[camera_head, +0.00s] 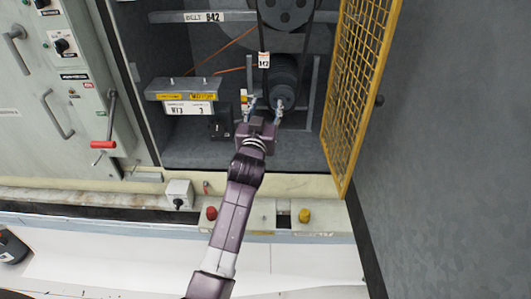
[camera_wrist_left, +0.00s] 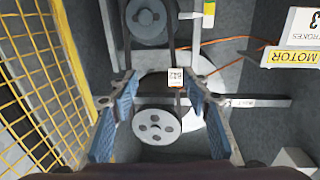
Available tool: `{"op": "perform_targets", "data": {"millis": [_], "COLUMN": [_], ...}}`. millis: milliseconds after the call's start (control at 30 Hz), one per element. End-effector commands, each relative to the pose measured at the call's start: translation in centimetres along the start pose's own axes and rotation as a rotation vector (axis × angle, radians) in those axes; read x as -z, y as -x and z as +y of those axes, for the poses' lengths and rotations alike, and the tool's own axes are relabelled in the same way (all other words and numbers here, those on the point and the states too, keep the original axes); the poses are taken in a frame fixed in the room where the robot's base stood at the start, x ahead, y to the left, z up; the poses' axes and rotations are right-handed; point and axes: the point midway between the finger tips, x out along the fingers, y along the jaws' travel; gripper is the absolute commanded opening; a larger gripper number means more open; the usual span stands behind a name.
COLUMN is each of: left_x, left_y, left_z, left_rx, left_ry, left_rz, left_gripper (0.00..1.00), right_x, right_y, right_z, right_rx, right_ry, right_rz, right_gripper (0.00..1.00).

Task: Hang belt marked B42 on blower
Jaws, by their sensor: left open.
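A black belt (camera_head: 261,40) with a white tag (camera_head: 264,60) runs down from the large grey pulley (camera_head: 287,12) inside the open cabinet towards the smaller motor pulley (camera_head: 284,82). The tag's print looks like B42 but is small. My left gripper (camera_head: 264,107) is open and empty, just below the motor pulley in the head view. In the left wrist view the belt's tag (camera_wrist_left: 176,78) shows between the two spread blue fingers of my left gripper (camera_wrist_left: 163,84). The wheel (camera_wrist_left: 156,125) shows there too. I cannot tell whether the belt touches the motor pulley. My right gripper is not in view.
A rail labelled BELT B42 (camera_head: 203,17) crosses the cabinet's upper left. A motor sign bracket (camera_head: 185,95) stands left of my gripper, with orange cords behind. The yellow mesh door (camera_head: 355,90) stands open on the right. Red (camera_head: 211,213) and yellow (camera_head: 304,215) knobs line the front sill.

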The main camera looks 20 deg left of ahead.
Motion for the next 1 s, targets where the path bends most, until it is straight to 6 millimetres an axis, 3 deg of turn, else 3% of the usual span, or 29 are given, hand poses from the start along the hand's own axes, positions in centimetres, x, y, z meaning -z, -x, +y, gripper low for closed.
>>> {"op": "perform_targets", "data": {"millis": [33,300,600,900,1000], "left_x": [-1.2,-5.1,-7.9,-8.6,-10.4], "left_y": [0.7,4.4,8.1,9.1,9.2], "left_z": [0.1,0.8,1.2,1.4,1.6], "left_rx": [-0.010,-0.064,-0.107,-0.119,-0.126], "left_ry": [0.001,-0.001,0.000,0.001,-0.004], "left_rz": [-0.003,-0.004,-0.001,-0.001,-0.029], "left_gripper": [0.44,0.44,0.44,0.44,0.44], "right_x": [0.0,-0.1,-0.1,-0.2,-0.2], "right_y": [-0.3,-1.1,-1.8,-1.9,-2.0], "right_z": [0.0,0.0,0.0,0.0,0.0], "right_rx": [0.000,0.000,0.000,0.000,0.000], "right_ry": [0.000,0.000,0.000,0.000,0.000], "right_rz": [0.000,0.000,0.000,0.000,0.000], "right_gripper": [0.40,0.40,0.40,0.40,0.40]}}
